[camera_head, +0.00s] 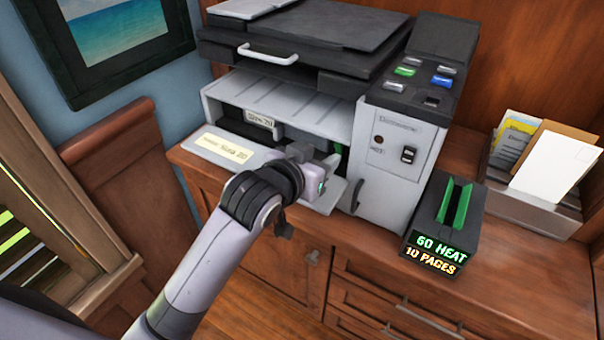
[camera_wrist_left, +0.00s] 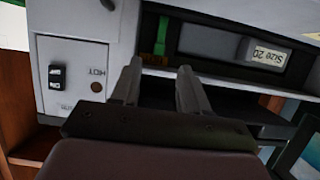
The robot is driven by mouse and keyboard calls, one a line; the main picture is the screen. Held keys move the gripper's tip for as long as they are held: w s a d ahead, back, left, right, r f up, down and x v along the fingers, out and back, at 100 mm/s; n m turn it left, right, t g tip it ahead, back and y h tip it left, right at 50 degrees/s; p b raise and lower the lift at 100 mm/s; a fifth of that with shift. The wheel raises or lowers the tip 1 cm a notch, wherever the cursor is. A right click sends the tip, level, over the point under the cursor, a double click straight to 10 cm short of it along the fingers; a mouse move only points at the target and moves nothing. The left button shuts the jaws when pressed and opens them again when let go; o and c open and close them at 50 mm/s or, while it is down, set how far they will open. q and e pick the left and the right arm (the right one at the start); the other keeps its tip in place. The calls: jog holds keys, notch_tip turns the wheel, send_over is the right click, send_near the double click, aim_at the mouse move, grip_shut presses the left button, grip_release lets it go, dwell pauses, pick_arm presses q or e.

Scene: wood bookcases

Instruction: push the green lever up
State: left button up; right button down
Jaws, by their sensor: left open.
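The green lever (camera_wrist_left: 160,38) shows in the left wrist view inside the machine's open front bay, just beyond my fingertips. In the head view only a small green piece (camera_head: 338,158) shows there, partly hidden by my gripper. My left gripper (camera_head: 325,168) is at the open front of the grey and black printer-like machine (camera_head: 300,112). In the left wrist view the two fingers of my left gripper (camera_wrist_left: 160,80) are apart with nothing between them. The fingers look apart from the lever, but the exact gap cannot be told. My right gripper is not in view.
A lowered front flap (camera_head: 218,149) with a size label lies below the bay. A side panel with a black rocker switch (camera_head: 408,154) stands right of the bay. A black box with a lit display (camera_head: 437,252) and a paper holder (camera_head: 530,207) stand farther right on the wooden cabinet.

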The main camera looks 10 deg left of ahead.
aim_at(337, 148)
pick_arm(q)
jog(key=x, duration=0.6)
jog(key=shift+w+d+f, duration=0.1)
jog(key=shift+w+f, duration=0.05)
jog(key=shift+f, duration=0.15)
jog(key=t+b, duration=0.1)
jog(key=b, duration=0.4)
jog(key=s+f+t+h+b, duration=0.1)
jog(key=b, duration=0.5)
jog(key=s+f+t+b, duration=0.1)
jog(key=t+b, duration=0.1)
jog(key=b, duration=0.4)
jog(key=shift+a+f, duration=0.1)
jog(key=shift+a, duration=0.2)
jog(key=v, duration=0.4)
jog(key=p+v, duration=0.1)
jog(key=v, duration=0.1)
jog(key=shift+a+r, duration=0.15)
jog(key=shift+r, duration=0.15)
jog(key=shift+s+a, duration=0.15)
jog(key=shift+s, duration=0.3)
